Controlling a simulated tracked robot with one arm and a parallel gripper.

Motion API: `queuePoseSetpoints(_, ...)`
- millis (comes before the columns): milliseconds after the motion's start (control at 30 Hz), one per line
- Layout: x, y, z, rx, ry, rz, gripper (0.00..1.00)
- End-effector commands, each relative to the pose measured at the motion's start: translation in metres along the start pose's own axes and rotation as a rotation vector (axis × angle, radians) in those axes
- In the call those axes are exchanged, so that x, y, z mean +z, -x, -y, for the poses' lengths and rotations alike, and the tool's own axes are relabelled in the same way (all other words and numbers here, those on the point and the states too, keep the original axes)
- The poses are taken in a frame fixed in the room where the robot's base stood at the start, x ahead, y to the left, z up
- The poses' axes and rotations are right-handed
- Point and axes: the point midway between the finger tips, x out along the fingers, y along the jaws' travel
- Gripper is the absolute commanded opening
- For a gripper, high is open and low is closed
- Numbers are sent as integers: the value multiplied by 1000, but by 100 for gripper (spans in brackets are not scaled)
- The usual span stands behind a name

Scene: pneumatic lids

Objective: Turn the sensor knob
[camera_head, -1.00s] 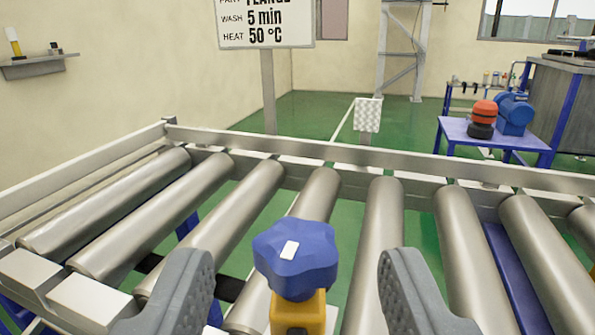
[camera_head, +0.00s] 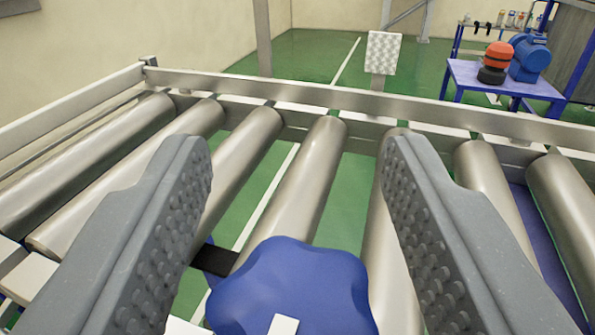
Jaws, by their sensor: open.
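The sensor knob (camera_head: 290,282) is a blue, lobed knob with a white mark on its top, low in the middle of the view. Its near edge is cut off by the bottom of the picture. My gripper (camera_head: 290,165) is open, with one grey studded finger on each side. The knob shows between the fingers, below the line of their tips, and nothing is held. I cannot tell whether a finger touches the knob. The yellow body under the knob is out of view.
A roller conveyor (camera_head: 430,113) with metal rollers and a pale side rail fills the front. A reflector plate (camera_head: 383,52) stands behind the rail. A blue table (camera_head: 500,80) with an orange and black part (camera_head: 497,62) and a blue motor (camera_head: 530,57) is at the back right.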

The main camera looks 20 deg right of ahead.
Motion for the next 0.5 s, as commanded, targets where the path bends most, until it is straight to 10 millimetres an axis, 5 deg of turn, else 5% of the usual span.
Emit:
queuePoseSetpoints(167,0,0,0,0,0,-1,45)
queuePoseSetpoints(300,0,0,0,0,-1,-1,6)
queuePoseSetpoints(333,0,0,0,0,-1,-1,3)
queuePoseSetpoints(400,-6,-5,-17,7,4,-7,3)
queuePoseSetpoints(500,-2,-1,-5,-1,-3,-3,3)
